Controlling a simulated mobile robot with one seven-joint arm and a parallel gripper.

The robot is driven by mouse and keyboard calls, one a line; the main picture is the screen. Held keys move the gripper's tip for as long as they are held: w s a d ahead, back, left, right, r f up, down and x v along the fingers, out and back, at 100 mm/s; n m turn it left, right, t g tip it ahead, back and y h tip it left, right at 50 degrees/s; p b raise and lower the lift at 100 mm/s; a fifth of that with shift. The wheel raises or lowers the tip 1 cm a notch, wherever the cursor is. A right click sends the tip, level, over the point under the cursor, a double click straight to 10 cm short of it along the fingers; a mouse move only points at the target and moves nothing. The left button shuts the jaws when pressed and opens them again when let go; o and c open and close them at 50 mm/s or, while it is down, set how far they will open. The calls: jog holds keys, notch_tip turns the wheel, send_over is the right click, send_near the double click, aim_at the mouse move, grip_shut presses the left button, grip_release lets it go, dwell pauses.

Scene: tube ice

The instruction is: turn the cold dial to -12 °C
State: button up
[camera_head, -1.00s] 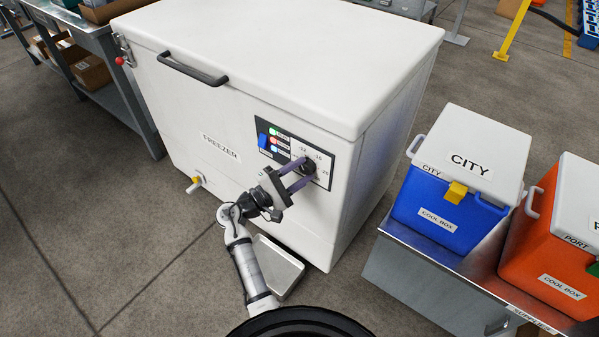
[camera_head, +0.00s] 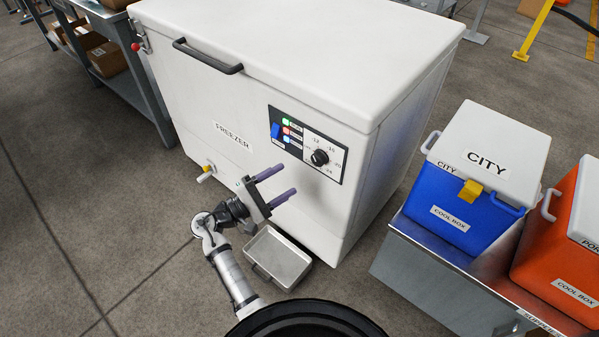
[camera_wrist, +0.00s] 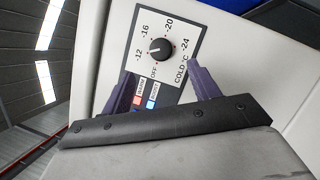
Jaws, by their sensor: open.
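The cold dial (camera_head: 320,157) is a round black knob on the freezer's control panel (camera_head: 336,171). In the wrist view the dial (camera_wrist: 160,48) has -12, -16, -20, -24 and OFF printed around it. A light mark on the knob appears to point toward -12. My gripper (camera_head: 290,178) is open and empty, its two purple fingers apart, in front of the panel to the lower left of the dial. In the wrist view my gripper (camera_wrist: 160,74) faces the panel, with the dial beyond the fingertips and not touched.
The white chest freezer (camera_head: 290,45) has its lid shut. A blue switch (camera_head: 275,131) and indicator lights sit left of the dial. A metal tray (camera_head: 280,258) is on the floor below. Blue (camera_head: 455,212) and orange (camera_head: 560,250) cool boxes stand on a bench at right.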

jog(key=shift+v, duration=2.15)
